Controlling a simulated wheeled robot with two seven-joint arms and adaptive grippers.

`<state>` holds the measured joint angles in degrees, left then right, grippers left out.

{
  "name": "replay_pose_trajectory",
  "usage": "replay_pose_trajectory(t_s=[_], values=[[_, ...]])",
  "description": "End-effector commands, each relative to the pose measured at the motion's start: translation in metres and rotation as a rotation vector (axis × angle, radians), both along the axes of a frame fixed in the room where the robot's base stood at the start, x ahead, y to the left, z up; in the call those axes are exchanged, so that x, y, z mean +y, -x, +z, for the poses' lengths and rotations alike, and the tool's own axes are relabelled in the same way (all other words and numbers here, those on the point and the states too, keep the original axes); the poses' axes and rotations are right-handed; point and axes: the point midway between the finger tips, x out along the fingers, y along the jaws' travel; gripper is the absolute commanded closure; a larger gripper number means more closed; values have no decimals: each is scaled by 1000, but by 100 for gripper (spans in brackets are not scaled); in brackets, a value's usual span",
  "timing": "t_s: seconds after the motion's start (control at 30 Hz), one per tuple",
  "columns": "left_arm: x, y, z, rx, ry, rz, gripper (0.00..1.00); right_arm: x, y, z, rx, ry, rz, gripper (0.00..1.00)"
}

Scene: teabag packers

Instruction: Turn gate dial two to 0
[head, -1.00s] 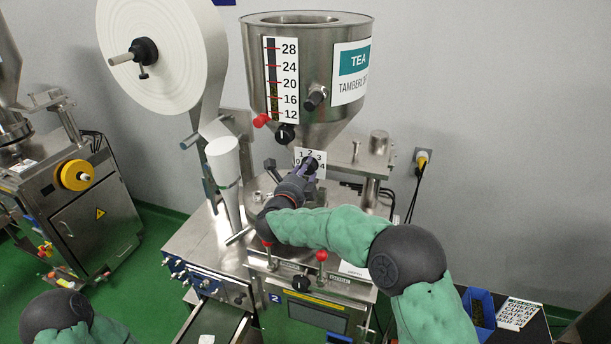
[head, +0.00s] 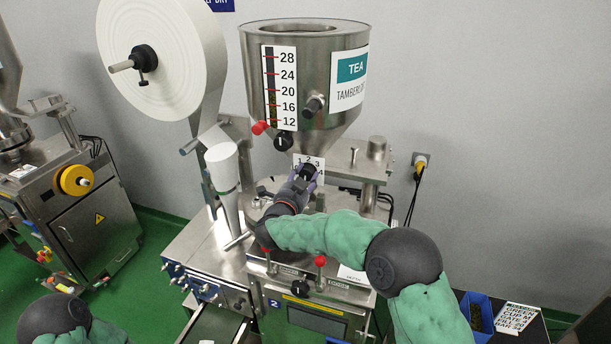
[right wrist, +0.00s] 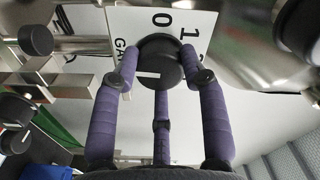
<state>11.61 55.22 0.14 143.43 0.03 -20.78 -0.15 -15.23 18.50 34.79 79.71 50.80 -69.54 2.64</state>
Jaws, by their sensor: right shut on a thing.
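The gate dial is a black round knob (right wrist: 158,62) on a white number plate. My right gripper (head: 308,172) is shut on the knob. In the right wrist view its purple fingers (right wrist: 163,80) sit around the knob, and a 0 and a 1 show on the plate beyond. A short white mark shows on the knob's face, but I cannot tell which number it points at. My left gripper is out of view.
The hopper (head: 340,75) has a level scale, a red-tipped lever and black knobs above the dial. A white paper roll (head: 185,70) and cone (head: 222,170) stand left. Red-topped levers (head: 320,262) are below my right forearm. A blue bin (head: 477,312) stands lower right.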

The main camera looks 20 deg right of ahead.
Motion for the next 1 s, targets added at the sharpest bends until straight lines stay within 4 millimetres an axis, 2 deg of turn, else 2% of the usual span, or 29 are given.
replay_pose_trajectory(t_s=[0.4,0.9,0.93,1.0], values=[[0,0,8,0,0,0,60,4,-1,-2,95,141,12,89],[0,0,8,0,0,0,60,5,0,-7,113,156,15,89],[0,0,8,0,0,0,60,5,0,-7,113,156,15,54],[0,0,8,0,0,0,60,5,0,-8,114,155,14,34]])
